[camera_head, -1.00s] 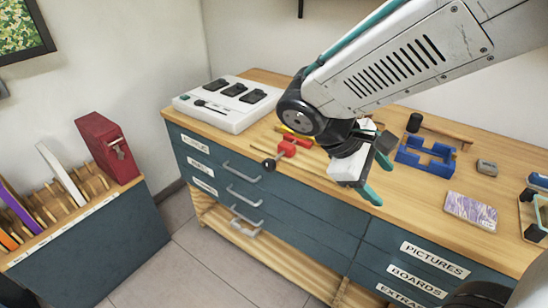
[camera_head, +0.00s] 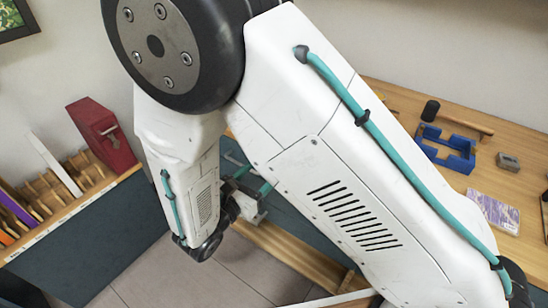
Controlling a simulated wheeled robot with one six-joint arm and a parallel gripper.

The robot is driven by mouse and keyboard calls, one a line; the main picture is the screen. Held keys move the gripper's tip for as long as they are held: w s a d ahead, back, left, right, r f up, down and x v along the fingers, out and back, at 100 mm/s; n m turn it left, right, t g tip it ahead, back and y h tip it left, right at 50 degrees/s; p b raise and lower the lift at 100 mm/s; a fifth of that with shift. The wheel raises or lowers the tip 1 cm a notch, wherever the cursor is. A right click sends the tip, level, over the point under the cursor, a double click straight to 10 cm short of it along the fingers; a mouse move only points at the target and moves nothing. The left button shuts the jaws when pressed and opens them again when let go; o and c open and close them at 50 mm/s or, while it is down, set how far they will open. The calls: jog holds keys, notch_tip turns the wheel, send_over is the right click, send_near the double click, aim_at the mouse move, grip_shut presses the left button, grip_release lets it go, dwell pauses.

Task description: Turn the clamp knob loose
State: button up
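The clamp and its knob are hidden now behind my large white arm link. My gripper (camera_head: 257,181) is low in front of the dark drawer fronts, seen small just left of that link. Its two teal fingers stand apart with a gap between them, so it looks open. Nothing shows between the fingers. How far the fingertips are from the knob cannot be seen.
The bench top (camera_head: 395,98) runs to the right, with a blue holder (camera_head: 458,162), a black-ended hammer-like tool (camera_head: 455,120), a grey block (camera_head: 508,162) and a purple card (camera_head: 497,212). A red box (camera_head: 100,135) stands on the left cabinet. Floor below is clear.

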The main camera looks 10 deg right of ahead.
jog(key=x, duration=0.7)
jog(key=shift+d, duration=0.2)
